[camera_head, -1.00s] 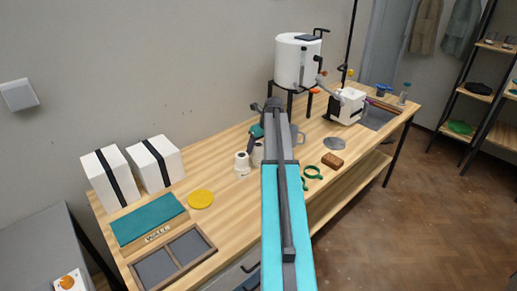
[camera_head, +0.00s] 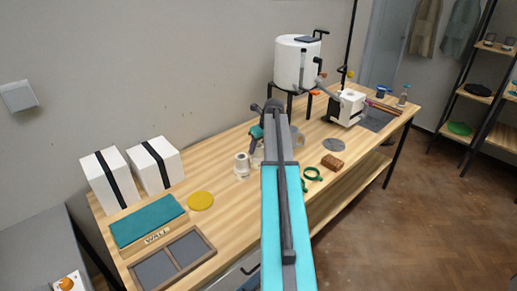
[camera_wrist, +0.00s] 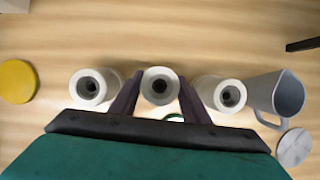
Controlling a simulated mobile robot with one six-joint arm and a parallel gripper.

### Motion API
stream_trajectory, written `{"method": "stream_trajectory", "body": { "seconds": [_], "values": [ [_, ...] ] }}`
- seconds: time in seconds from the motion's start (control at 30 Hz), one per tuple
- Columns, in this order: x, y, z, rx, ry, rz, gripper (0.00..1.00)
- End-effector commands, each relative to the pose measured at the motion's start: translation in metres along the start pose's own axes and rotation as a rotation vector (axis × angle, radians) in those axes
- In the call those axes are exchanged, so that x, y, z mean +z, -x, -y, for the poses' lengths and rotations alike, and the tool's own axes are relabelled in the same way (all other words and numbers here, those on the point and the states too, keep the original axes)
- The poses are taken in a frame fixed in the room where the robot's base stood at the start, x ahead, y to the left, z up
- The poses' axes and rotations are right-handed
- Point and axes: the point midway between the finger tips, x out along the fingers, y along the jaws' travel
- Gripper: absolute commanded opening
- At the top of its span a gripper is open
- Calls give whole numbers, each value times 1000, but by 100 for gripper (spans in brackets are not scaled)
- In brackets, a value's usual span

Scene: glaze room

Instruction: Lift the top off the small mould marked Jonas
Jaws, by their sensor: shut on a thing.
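Three small white moulds stand in a row in the wrist view: a left one (camera_wrist: 93,88), a middle one (camera_wrist: 160,87) and a right one (camera_wrist: 229,95). Each shows a round top with a dark hole. My gripper (camera_wrist: 159,79) is shut on the middle mould, one dark finger on each side. I cannot tell whether its top is apart from its lower part. No name can be read on any mould. In the head view one small mould (camera_head: 242,166) shows left of my arm; my gripper (camera_head: 256,148) is beside it, partly hidden by my arm.
A grey jug (camera_wrist: 276,96) stands close to the right mould. A yellow disc (camera_head: 200,201), green rings (camera_head: 313,174), a brown block (camera_head: 332,162) and a grey disc (camera_head: 334,145) lie on the bench. Two white strapped blocks (camera_head: 155,165) stand at the left.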

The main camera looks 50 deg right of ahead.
Motion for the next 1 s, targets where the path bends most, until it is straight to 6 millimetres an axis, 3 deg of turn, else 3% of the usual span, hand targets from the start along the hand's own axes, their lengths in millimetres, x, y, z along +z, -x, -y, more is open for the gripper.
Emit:
{"method": "stream_trajectory", "body": {
  "seconds": [0.27,0.7,1.0],
  "values": [
    [9,20,0,-1,1,2,19],
    [32,74,0,-1,1,1,19],
    [37,89,0,0,1,0,19]
  ]
}}
